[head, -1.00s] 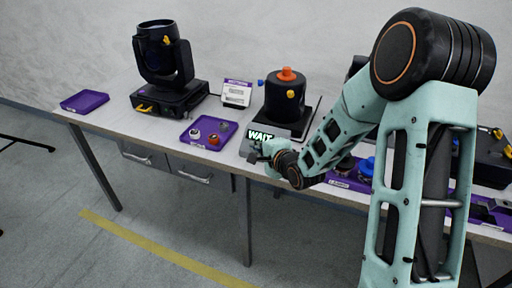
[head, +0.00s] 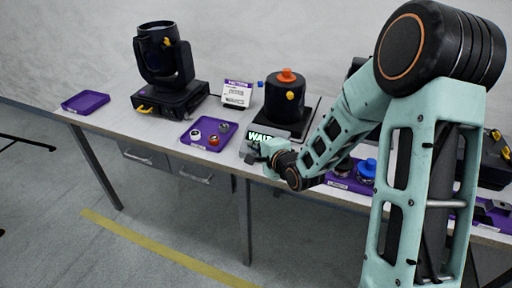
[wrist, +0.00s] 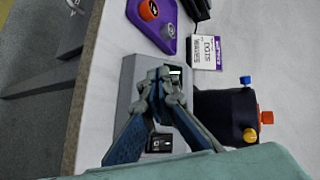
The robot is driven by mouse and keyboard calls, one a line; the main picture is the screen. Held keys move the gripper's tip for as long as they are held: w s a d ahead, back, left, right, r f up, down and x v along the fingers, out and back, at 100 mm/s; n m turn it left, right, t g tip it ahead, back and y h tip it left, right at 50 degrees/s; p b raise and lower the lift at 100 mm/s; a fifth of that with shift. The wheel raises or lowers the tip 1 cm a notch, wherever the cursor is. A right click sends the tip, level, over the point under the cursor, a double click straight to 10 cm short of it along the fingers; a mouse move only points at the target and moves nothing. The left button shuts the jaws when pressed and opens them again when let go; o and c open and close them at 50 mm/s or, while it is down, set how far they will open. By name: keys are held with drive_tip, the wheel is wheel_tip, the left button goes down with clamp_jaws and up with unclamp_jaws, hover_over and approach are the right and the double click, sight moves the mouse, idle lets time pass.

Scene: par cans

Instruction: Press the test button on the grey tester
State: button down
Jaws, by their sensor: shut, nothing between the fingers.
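The grey tester (wrist: 128,82) lies on the bench, and its lit green display (head: 262,136) reads WAIT in the head view. In the wrist view only a sliver of that display (wrist: 175,71) shows past my fingers. My gripper (wrist: 166,84) is shut and empty, directly over the tester in the wrist view. A small black square part (wrist: 160,143) with a pale mark shows between the finger linkages. I cannot tell whether it is the test button or whether my fingertips touch the tester. In the head view my gripper (head: 262,152) is beside the display.
A black can with an orange knob (head: 286,95) stands just behind the tester. A white sign (head: 237,93), a purple tray (head: 190,140) with several small parts and a black moving-head lamp (head: 165,70) are to the left. A blue-topped part (head: 367,169) is to the right.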

drive_tip(key=s+r+p, duration=0.2)
drive_tip(key=r, duration=0.1)
drive_tip(key=shift+s+a+r, duration=0.15)
drive_tip(key=shift+s+a, duration=0.05)
drive_tip(key=shift+a, duration=0.2)
idle(0.5)
